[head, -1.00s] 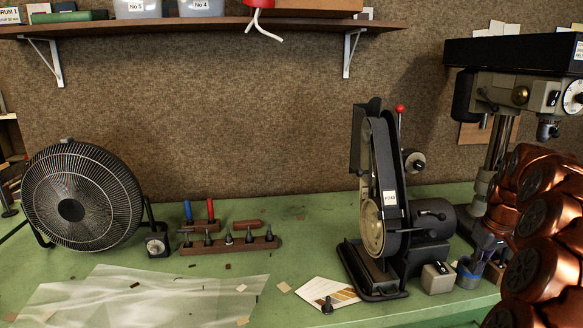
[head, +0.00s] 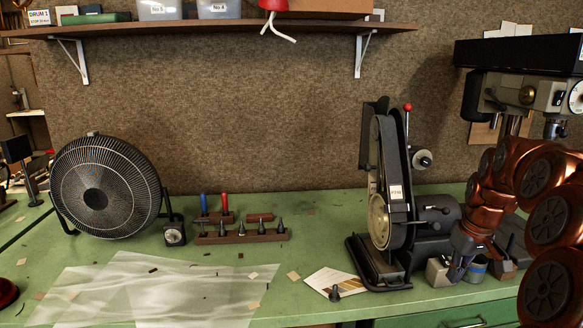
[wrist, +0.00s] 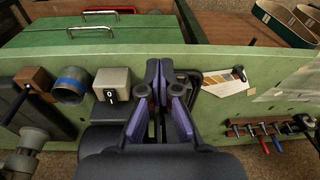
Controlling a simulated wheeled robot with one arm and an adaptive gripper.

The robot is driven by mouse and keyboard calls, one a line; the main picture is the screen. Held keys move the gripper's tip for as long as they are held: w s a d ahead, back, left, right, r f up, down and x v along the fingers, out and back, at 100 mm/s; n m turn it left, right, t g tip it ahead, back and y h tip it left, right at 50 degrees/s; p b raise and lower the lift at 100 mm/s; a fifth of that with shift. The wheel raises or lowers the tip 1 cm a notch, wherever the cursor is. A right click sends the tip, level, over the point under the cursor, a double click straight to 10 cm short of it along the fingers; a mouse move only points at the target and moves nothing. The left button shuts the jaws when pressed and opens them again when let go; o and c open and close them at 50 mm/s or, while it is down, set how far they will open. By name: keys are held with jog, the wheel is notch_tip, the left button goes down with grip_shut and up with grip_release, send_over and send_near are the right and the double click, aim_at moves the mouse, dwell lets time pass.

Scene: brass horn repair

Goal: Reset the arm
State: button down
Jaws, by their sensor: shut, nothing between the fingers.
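My gripper (wrist: 163,78) is in the middle of the wrist view, its purple fingers together and empty. It is over the front part of the green bench, near the switch box. In the head view my gripper (head: 457,268) is at the right, beside the belt grinder (head: 393,205), partly hidden and small. My copper-coloured arm comes in from the right edge in front of the drill press (head: 527,90). I cannot tell whether the fingers touch anything.
A switch box (wrist: 111,84) and a cup with a blue band (wrist: 71,84) stand close to the gripper. A fan (head: 105,190), a tool rack (head: 240,238), a clear sheet (head: 140,290) and a card (head: 330,283) are on the bench. A shelf (head: 210,30) runs above.

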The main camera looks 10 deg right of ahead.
jog(key=s+a+g, duration=0.1)
jog(key=s+a, duration=0.4)
jog(key=a, duration=0.4)
jog(key=s+a, duration=0.5)
jog(key=a, duration=0.4)
jog(key=s+a+f+g, duration=0.1)
jog(key=s+a, duration=0.3)
jog(key=s, duration=0.5)
jog(key=s+a+f+g, duration=0.1)
jog(key=s+a+f, duration=0.3)
jog(key=s, duration=0.6)
jog(key=shift+s+a+f+m+h, duration=0.15)
jog(key=shift+s+f+m+h, duration=0.15)
jog(key=shift+f, duration=0.05)
